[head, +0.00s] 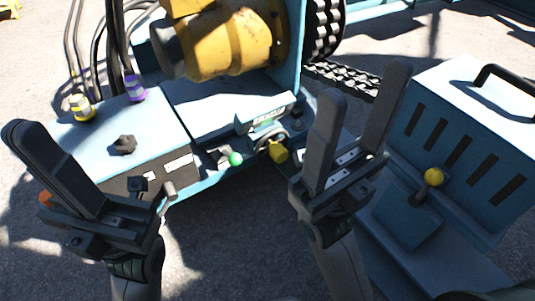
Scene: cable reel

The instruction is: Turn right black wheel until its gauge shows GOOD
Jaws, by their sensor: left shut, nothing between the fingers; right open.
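A dark round wheel-like part (268,143) sits on the blue machine's front edge, partly hidden beside a yellow block and near my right gripper. I cannot tell for certain that it is the right black wheel. A black knob (124,146) stands on the blue box at left. A small panel with lettering (268,116) sits above the dark part; no gauge reading is legible. My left gripper (22,130) is shut and empty, in front of the left box. My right gripper (364,80) is open and empty, its fingers raised to the right of the dark part, apart from it.
A green ball knob (235,158) and a yellow block (279,152) stick out from the front edge. A yellow-knobbed lever (433,177) is on the slotted blue box (470,120) at right. A chain (342,78) and yellow drum (232,45) lie behind. Cables rise at left.

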